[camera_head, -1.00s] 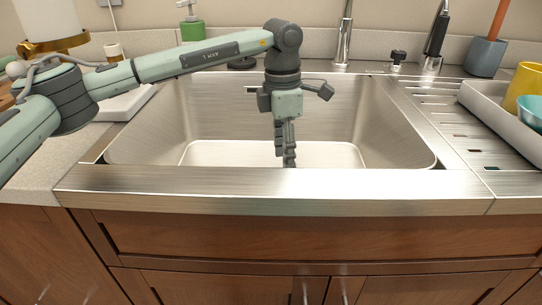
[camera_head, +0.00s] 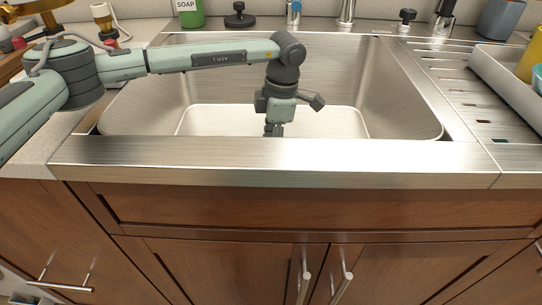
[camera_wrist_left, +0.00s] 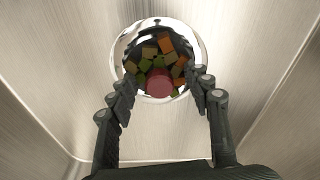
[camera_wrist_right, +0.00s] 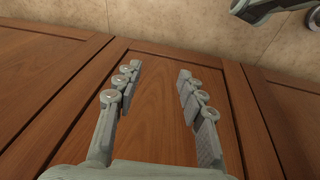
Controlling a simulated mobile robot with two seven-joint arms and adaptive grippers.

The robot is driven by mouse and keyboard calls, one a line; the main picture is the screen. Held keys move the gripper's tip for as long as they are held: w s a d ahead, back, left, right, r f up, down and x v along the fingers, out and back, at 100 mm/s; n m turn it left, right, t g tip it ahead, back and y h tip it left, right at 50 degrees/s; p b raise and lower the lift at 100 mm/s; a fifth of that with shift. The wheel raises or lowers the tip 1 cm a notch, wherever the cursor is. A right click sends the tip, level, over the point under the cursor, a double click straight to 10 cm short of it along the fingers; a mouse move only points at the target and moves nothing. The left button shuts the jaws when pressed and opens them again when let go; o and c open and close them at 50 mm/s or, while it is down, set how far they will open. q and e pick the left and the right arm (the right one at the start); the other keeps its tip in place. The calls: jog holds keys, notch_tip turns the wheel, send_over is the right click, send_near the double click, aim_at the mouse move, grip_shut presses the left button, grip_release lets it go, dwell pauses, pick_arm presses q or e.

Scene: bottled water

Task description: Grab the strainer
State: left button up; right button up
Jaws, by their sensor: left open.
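The strainer (camera_wrist_left: 119,52) shows in the left wrist view as a round, shiny metal ring at the sink's drain. Small orange, green and brown bits fill it, and a round reddish piece (camera_wrist_left: 160,83) lies near its front. My left gripper (camera_wrist_left: 163,80) is open, pointing at the strainer, with a finger on each side of its near part. Contact cannot be told. In the head view my left gripper (camera_head: 273,130) reaches down into the sink (camera_head: 400,85); the front rim hides its fingertips and the strainer. My right gripper (camera_wrist_right: 157,70) is open and empty before a wooden cabinet door.
The sink's front rim (camera_head: 270,160) stands close in front of my left gripper. A soap bottle (camera_head: 188,12) and a black stopper-like item (camera_head: 240,16) stand behind the sink. A white tray (camera_head: 497,72) is on the drainboard at the right. The basin around the gripper looks clear.

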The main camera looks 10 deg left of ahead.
pick_arm(q)
grip_shut()
jog(key=shift+r, duration=0.2)
